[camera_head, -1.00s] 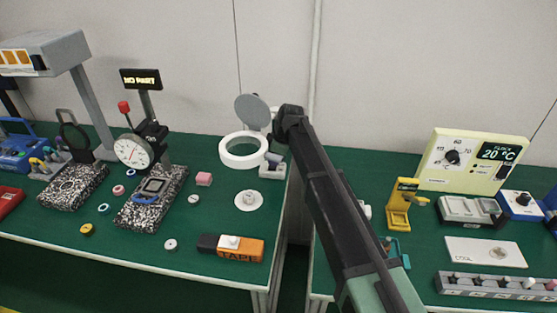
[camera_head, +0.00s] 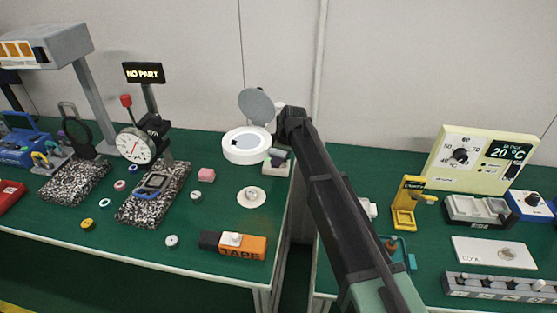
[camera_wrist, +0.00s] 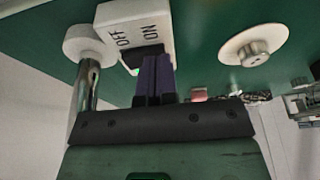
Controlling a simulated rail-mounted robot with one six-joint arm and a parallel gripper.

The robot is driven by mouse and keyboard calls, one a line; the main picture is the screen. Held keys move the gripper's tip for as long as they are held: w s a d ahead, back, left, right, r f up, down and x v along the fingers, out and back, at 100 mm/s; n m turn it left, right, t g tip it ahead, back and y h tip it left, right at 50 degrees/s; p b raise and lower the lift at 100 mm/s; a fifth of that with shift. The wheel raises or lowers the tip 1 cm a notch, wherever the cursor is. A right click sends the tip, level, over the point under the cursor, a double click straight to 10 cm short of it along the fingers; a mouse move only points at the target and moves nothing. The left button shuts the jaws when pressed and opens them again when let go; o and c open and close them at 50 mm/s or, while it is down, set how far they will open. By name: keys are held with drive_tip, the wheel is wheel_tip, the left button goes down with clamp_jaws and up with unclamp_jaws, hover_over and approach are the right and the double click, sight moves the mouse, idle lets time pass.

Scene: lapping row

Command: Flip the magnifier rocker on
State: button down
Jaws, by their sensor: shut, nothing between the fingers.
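The magnifier (camera_head: 246,147) has a white ring head and a grey round lid raised behind it, near the left table's right end. Its white switch box (camera_head: 282,170) stands at the right edge; in the wrist view the box (camera_wrist: 113,17) carries OFF and ON labels. The black rocker (camera_wrist: 138,54) is partly hidden behind the fingers. My gripper (camera_wrist: 153,62) is shut and empty, its purple fingertips at the rocker's ON side. They appear to touch it. A small bright green spot shows beside the rocker. In the head view, my gripper (camera_head: 277,158) is small and partly hidden.
A chrome post (camera_wrist: 87,86) stands close left of my fingers. A white disc with a knob (camera_head: 251,196) lies in front of the magnifier. A tape block (camera_head: 233,245) lies near the table's front edge. A gap separates the two tables.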

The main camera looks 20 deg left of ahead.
drive_tip(key=shift+w+a+r, duration=0.15)
drive_tip(key=shift+w+r, duration=0.15)
drive_tip(key=shift+w, duration=0.25)
drive_tip(key=s+p+v, duration=0.2)
drive_tip(key=p+v, duration=0.7)
drive_tip(key=shift+d+r+p, duration=0.35)
drive_tip(key=shift+r+p, duration=0.05)
